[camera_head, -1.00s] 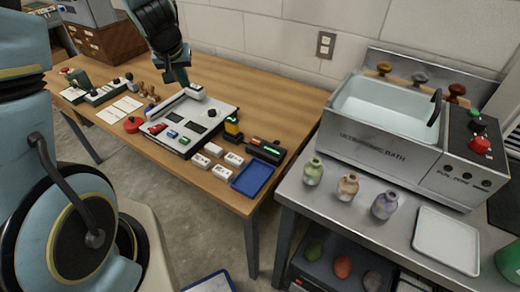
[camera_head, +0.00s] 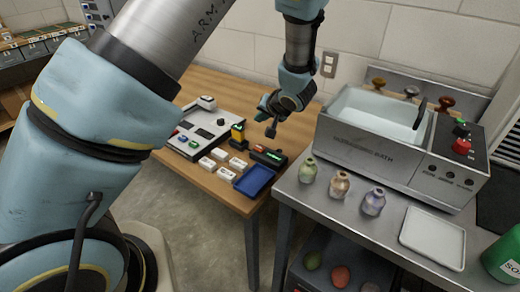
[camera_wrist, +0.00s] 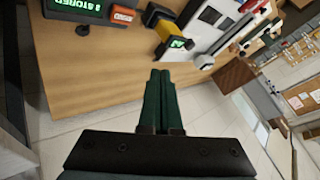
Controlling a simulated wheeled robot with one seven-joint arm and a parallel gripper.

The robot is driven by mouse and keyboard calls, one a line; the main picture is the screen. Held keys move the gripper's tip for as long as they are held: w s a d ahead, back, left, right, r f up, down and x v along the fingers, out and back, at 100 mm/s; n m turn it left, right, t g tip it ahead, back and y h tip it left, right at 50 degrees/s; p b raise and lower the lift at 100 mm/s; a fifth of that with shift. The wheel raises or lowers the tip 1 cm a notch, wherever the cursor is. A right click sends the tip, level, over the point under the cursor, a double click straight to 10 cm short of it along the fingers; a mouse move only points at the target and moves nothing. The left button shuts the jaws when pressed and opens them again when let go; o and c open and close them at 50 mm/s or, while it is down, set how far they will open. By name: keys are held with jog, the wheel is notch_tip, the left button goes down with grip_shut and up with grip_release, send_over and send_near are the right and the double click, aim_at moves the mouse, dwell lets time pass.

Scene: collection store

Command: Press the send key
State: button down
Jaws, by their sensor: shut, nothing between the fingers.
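A black unit with a green display (camera_head: 267,156) sits near the right end of the wooden table. In the wrist view its display (camera_wrist: 77,8) reads "3 STORED", upside down or tilted and cut by the top edge. An orange key (camera_wrist: 123,15) sits beside the display; its lettering is too small to read, so I cannot tell for sure that it is the send key. My gripper (camera_head: 271,131) is shut and empty, pointing down above the table by the black unit. In the wrist view its closed fingers (camera_wrist: 160,74) appear apart from the key.
A yellow-and-black device (camera_head: 238,133) stands left of the black unit, beside the white panel (camera_head: 200,130). Several white labelled blocks (camera_head: 217,155) and a blue tray (camera_head: 255,180) lie in front. A metal bench with an ultrasonic bath (camera_head: 365,140) and bottles stands to the right.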

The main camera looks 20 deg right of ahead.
jog(key=shift+f, duration=0.1)
jog(key=b, duration=1)
send_over(260, 150)
notch_tip(260, 150, down, 6)
jog(key=shift+d+f, duration=0.15)
jog(key=shift+f, duration=1.15)
jog(key=shift+f, duration=0.1)
dwell(0.6)
jog(key=shift+f, duration=0.3)
jog(key=shift+f, duration=0.45)
dwell(0.8)
jog(key=shift+r+p, duration=0.1)
jog(key=shift+p, duration=0.3)
jog(key=shift+r+p, duration=0.8)
jog(key=shift+p, duration=0.45)
